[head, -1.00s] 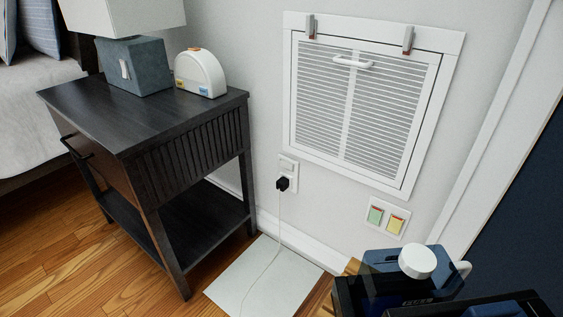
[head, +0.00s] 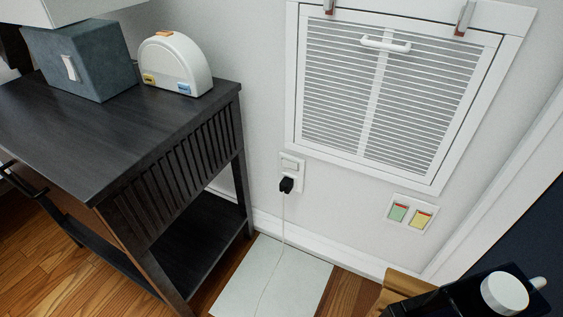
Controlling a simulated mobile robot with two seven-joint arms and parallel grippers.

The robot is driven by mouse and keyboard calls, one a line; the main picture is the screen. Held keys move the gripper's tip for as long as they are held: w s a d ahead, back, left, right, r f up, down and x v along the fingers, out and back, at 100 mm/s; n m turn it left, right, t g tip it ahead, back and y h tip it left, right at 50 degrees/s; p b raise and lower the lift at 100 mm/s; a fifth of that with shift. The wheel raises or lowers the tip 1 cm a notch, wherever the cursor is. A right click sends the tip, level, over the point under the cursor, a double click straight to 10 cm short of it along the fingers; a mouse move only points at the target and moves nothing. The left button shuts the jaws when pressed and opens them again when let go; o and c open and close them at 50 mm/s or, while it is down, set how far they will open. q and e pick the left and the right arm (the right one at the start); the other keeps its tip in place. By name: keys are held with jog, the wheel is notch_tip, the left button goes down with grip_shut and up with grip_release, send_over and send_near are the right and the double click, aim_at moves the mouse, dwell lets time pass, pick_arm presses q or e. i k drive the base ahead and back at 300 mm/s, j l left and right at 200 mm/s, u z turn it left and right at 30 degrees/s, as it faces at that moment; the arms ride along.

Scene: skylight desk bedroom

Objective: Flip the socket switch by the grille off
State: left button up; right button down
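The wall socket (head: 299,172) is a white plate on the wall, low and to the left of the grille. A small switch (head: 290,164) sits at its top; whether it is on or off is too small to tell. A black plug (head: 286,185) is in the socket, and its pale cord hangs to the floor. The white louvred grille (head: 372,95) has a handle at its top and two clips on its upper frame. Neither of my grippers shows in the head view.
A plate with green and yellow switches (head: 410,213) is right. A pale mat (head: 272,280) lies below. Dark items (head: 470,300) fill the lower right.

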aim_at(285, 163)
jog(key=i+j+z, duration=0.1)
jog(key=j, duration=0.2)
jog(key=i+j, duration=0.25)
jog(key=i+j+z, duration=0.15)
jog(key=j, duration=0.25)
jog(key=i+j, duration=0.1)
jog(key=j, duration=0.2)
jog(key=i+j+z, duration=0.15)
jog(key=j, duration=0.2)
